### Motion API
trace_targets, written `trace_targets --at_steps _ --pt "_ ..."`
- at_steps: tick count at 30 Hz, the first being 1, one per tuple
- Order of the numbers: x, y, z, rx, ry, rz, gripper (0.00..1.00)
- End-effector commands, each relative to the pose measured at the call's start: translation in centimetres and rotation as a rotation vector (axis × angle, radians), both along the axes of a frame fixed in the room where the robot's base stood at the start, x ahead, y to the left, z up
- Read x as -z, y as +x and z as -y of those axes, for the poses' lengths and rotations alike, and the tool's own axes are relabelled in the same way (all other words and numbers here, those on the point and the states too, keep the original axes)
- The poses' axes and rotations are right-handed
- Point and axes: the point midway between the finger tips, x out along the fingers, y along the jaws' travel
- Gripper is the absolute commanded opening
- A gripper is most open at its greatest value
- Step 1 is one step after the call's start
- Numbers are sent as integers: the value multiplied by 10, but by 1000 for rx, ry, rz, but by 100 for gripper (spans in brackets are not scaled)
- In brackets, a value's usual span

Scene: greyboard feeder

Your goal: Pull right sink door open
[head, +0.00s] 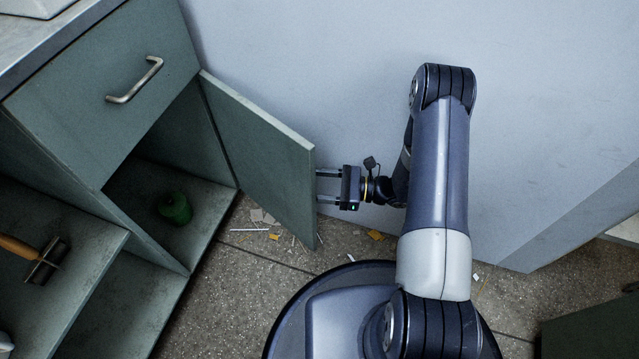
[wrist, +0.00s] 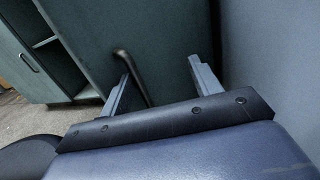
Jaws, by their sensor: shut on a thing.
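The right sink door (head: 262,150) stands wide open, swung out from the grey-green cabinet near the wall. My gripper (head: 327,186) is at the outer face of the door, near its free edge. In the wrist view the dark bar handle (wrist: 132,75) lies between the fingers of my gripper (wrist: 162,86), close along the left finger. My gripper is shut on the handle, though the fingers stand apart. The door hides the handle and the fingertips in the head view.
Inside the open cabinet stands a green container (head: 175,208). Above it is a drawer front with a metal handle (head: 134,82). A wooden-handled tool (head: 40,259) lies on a surface at left. Debris (head: 265,216) lies on the floor below the door. A pale wall (head: 300,60) is behind.

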Motion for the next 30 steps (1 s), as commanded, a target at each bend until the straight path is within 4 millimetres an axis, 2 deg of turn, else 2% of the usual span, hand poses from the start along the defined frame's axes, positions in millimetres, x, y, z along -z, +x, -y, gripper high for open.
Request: trace_targets --at_steps 1,17,19,30 --pt "-3 6 -1 13 4 12 41" --pt "-3 6 0 13 5 12 36" --pt "-4 6 3 14 5 12 31" --pt "-3 -5 57 9 2 4 31"
